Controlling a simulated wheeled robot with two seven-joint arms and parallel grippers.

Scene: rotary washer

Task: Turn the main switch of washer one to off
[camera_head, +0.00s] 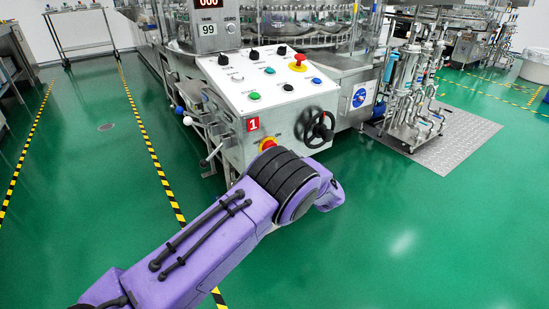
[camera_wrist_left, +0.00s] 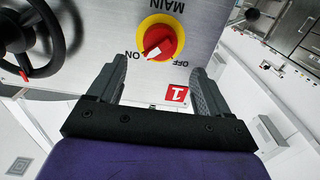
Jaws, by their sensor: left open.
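The main switch (camera_head: 268,143) of washer one is a red knob on a yellow ring, low on the front of the control box, partly hidden by my left arm in the head view. In the left wrist view, the switch (camera_wrist_left: 159,40) appears upside down with MAIN, OFF and ON labels. Its white mark appears to point toward ON. A red "1" label (camera_wrist_left: 176,94) is beside it, also seen in the head view (camera_head: 253,125). My left gripper (camera_wrist_left: 155,72) is open and empty, its fingers spread either side of the switch, apparently short of it. My right gripper is out of view.
A black handwheel (camera_head: 316,128) is on the box close to the right of the switch. The sloped control panel (camera_head: 262,82) above carries several buttons and a red emergency stop (camera_head: 298,62). Green floor (camera_head: 440,235) is clear at right.

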